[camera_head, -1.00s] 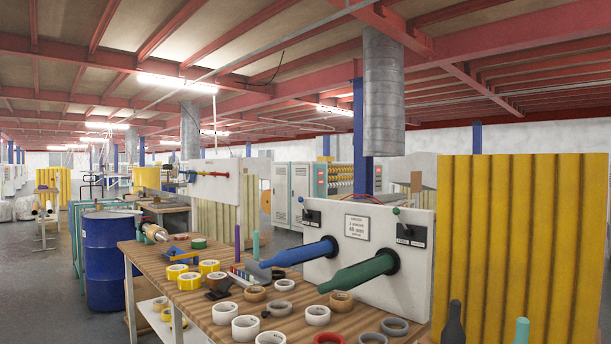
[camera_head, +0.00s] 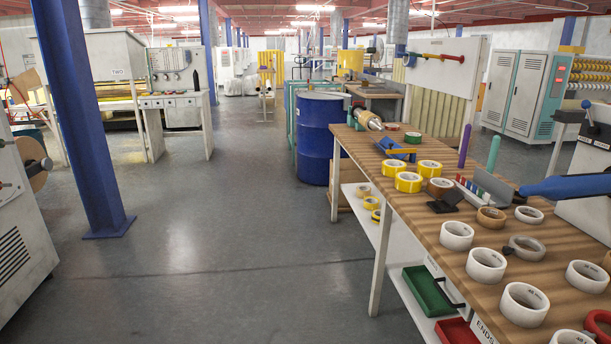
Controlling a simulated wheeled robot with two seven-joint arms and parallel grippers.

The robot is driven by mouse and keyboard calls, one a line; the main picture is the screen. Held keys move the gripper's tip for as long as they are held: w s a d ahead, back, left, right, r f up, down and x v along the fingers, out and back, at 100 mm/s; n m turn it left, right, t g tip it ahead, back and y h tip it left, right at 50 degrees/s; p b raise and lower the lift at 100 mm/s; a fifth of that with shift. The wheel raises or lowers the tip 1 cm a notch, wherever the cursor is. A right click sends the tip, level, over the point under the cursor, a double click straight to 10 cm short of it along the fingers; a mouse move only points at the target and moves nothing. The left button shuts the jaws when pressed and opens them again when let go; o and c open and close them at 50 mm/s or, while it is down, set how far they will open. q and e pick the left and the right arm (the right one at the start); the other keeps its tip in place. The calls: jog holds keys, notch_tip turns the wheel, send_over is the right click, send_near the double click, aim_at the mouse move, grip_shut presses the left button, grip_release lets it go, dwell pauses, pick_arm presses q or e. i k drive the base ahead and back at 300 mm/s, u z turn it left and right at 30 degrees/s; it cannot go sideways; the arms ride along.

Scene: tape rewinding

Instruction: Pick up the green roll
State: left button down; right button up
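A small green tape roll (camera_head: 413,142) lies on the far part of the wooden table (camera_head: 400,212), past the yellow rolls. It looks like a green ring with a darker core and lies flat. Neither of my grippers is in view, so I cannot see where they are relative to the roll.
Several yellow rolls (camera_head: 408,187), white rolls (camera_head: 486,270) and a brown roll (camera_head: 491,222) cover the table. A blue tool (camera_head: 395,150) lies near the green roll. A blue drum (camera_head: 319,140) stands beyond the table's left side. The grey floor (camera_head: 225,240) is open to the left.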

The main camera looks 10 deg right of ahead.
aim_at(411, 137)
jog(key=i, duration=3.55)
jog(key=z, duration=1.45)
